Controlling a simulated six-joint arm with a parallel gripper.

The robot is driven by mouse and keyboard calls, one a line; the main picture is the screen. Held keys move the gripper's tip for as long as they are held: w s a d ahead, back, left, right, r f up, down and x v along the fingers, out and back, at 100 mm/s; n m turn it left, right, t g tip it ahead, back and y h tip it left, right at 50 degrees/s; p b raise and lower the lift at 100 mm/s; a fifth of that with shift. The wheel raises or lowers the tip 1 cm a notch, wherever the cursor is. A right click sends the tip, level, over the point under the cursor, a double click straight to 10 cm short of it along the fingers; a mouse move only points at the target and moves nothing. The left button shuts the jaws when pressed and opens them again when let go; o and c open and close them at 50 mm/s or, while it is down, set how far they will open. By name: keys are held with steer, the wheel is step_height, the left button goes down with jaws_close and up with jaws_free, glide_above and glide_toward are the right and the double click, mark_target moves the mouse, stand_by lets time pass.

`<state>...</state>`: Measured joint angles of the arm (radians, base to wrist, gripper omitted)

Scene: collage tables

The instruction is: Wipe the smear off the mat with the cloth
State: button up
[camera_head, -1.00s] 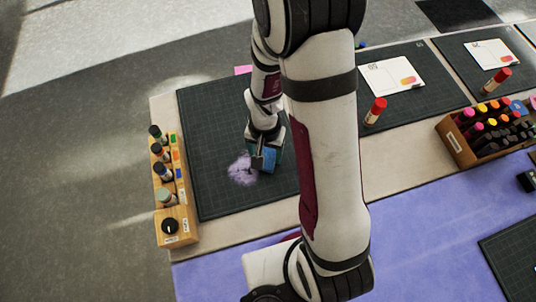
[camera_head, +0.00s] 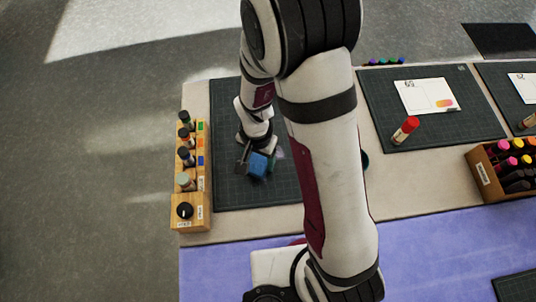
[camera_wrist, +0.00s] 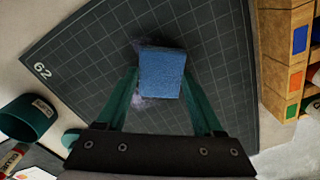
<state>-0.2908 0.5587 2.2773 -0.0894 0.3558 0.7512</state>
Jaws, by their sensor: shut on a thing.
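The blue cloth (camera_head: 259,164), a folded block, is held in my gripper (camera_head: 250,162) over the dark gridded mat (camera_head: 228,185). In the wrist view the cloth (camera_wrist: 161,72) sits between the two teal fingers, which are shut on it, and the mat (camera_wrist: 90,75) lies beneath. The smear (camera_wrist: 146,102) shows as a pale purple haze along the cloth's left side; the cloth hides part of the area. In the head view a faint patch of the smear (camera_head: 279,153) shows right of the cloth. I cannot tell whether the cloth touches the mat.
A wooden rack (camera_head: 190,212) with several small bottles stands along the mat's left edge. A teal cup (camera_wrist: 28,118) and a glue stick (camera_wrist: 12,158) lie beyond the mat in the wrist view. A red-capped stick (camera_head: 405,130) and a card (camera_head: 427,96) are on another mat.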

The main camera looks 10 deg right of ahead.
steer(key=shift+a, duration=1.5)
steer(key=shift+w, duration=0.9)
steer(key=shift+c, duration=0.7)
steer(key=shift+d, duration=5.6)
step_height(320, 180, up, 5)
steer(key=shift+r, duration=0.1)
